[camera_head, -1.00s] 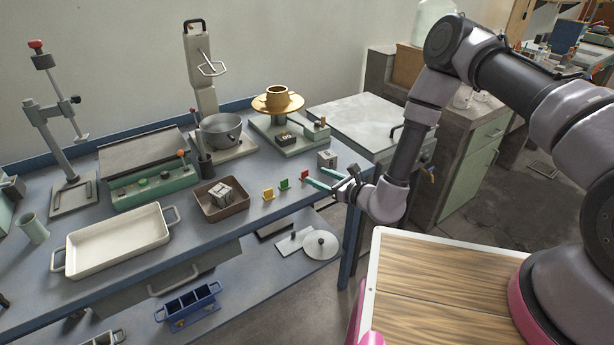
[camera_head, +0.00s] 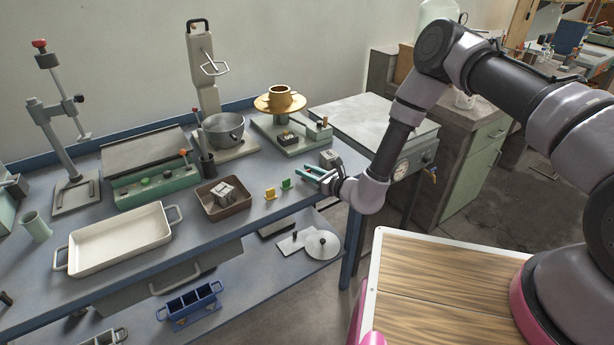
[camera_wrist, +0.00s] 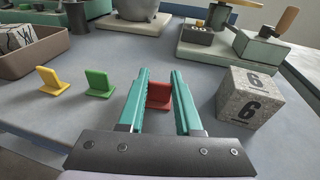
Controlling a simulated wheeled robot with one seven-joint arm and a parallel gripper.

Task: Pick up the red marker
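The red marker (camera_wrist: 158,96), a small L-shaped piece, stands on the blue-grey bench in the wrist view. It lies between the two teal fingers of my gripper (camera_wrist: 160,72), whose tips reach past it. The fingers are apart; whether either one touches the marker I cannot tell. In the head view my gripper (camera_head: 303,173) is low over the bench's right end, and the marker is hidden there behind the fingers.
A green marker (camera_wrist: 98,84) and a yellow marker (camera_wrist: 53,82) stand to the left. A stone cube numbered 6 (camera_wrist: 247,98) stands close to the right of the fingers. A brown tray (camera_head: 238,207) holds another cube. A pot (camera_head: 222,128) is behind.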

